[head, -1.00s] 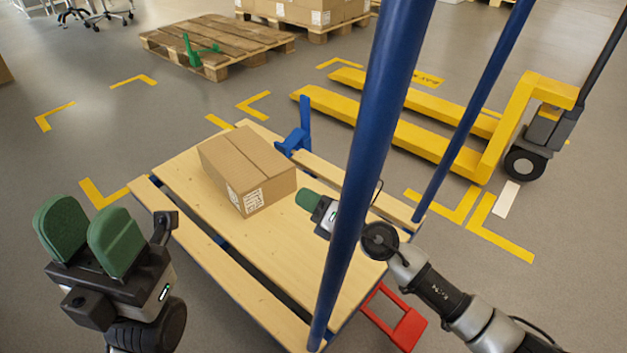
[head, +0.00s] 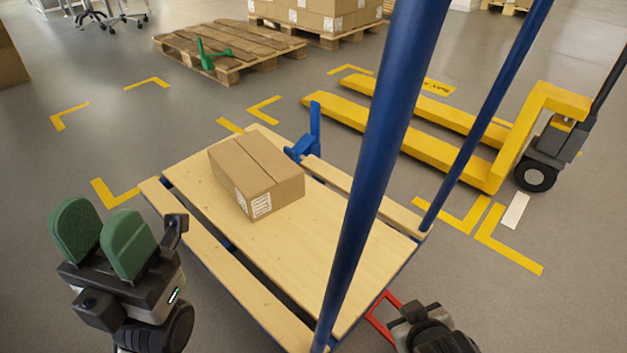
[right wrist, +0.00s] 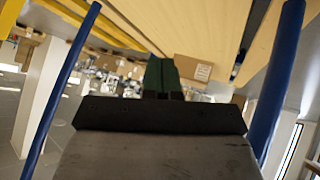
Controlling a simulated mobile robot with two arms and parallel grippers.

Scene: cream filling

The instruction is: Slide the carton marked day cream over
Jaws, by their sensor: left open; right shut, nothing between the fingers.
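A brown cardboard carton (head: 255,172) with a white printed label sits on the wooden deck of a blue-framed cart (head: 270,260). The label is too small to read. The carton also shows in the right wrist view (right wrist: 195,70), beyond my right fingers. My left gripper (head: 103,238) is open and empty, off the cart's left side and apart from the carton. My right gripper (right wrist: 161,75) has its green fingers together with nothing between them, apart from the carton. In the head view only part of my right arm shows, at the bottom right; its fingers cannot be made out there.
Blue upright posts (head: 375,160) of the cart stand between me and the deck's right part. A yellow pallet jack (head: 430,130) is at the right. A wooden pallet (head: 230,50) and stacked boxes (head: 315,14) are behind. Floor left of the cart is clear.

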